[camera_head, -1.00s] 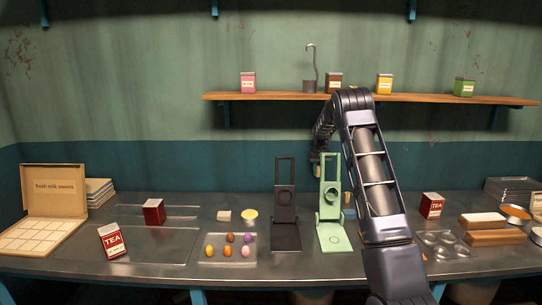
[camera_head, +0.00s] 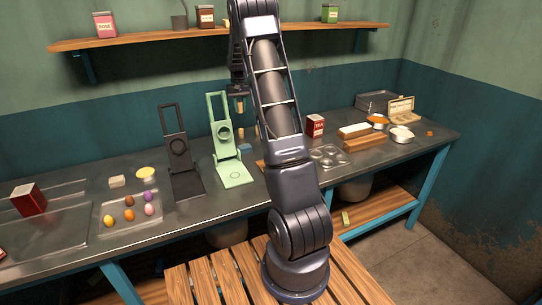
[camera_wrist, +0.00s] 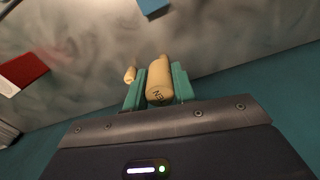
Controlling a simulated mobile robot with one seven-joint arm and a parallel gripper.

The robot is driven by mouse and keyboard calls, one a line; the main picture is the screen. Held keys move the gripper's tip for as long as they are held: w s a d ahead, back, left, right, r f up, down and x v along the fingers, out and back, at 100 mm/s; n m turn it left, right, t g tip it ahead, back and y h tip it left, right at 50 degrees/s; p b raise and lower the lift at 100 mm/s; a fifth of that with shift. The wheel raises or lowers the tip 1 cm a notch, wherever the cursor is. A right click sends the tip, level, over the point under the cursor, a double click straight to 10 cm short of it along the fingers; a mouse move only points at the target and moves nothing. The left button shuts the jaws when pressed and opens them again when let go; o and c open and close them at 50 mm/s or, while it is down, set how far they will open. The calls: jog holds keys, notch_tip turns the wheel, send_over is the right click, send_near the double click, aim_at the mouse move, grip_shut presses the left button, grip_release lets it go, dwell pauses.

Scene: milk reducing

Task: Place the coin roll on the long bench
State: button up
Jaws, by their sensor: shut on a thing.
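The coin roll (camera_wrist: 159,82) is a tan cylinder with dark marks on its end. My gripper (camera_wrist: 155,88) is shut on it, with a teal finger on either side. In the head view, my gripper (camera_head: 240,95) hangs high behind my arm, beside the top of the green stand, with the roll (camera_head: 240,105) below its fingers. The roll appears held above the long grey metal bench (camera_head: 80,172), apart from it. A smaller-looking tan cylinder (camera_wrist: 130,74) shows left of the held roll in the wrist view.
A green stand (camera_head: 222,132) and a black stand (camera_head: 178,148) stand left of my arm. A blue block (camera_head: 245,146) is near the green one. A tray with colored eggs (camera_head: 125,222) and a red tea tin (camera_head: 315,125) are on the bench. A wooden shelf (camera_head: 150,38) is above.

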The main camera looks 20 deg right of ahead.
jog(key=s+d+r+m, duration=0.1)
jog(key=s+d, duration=0.1)
jog(key=s, duration=0.6)
jog(key=s+d+r+m, duration=0.1)
jog(key=s+d, duration=0.1)
jog(key=s, duration=0.5)
jog(key=f, duration=2)
jog(key=shift+s+a, duration=0.2)
jog(key=shift+s, duration=0.15)
jog(key=o, duration=1)
jog(key=shift+o, duration=0.2)
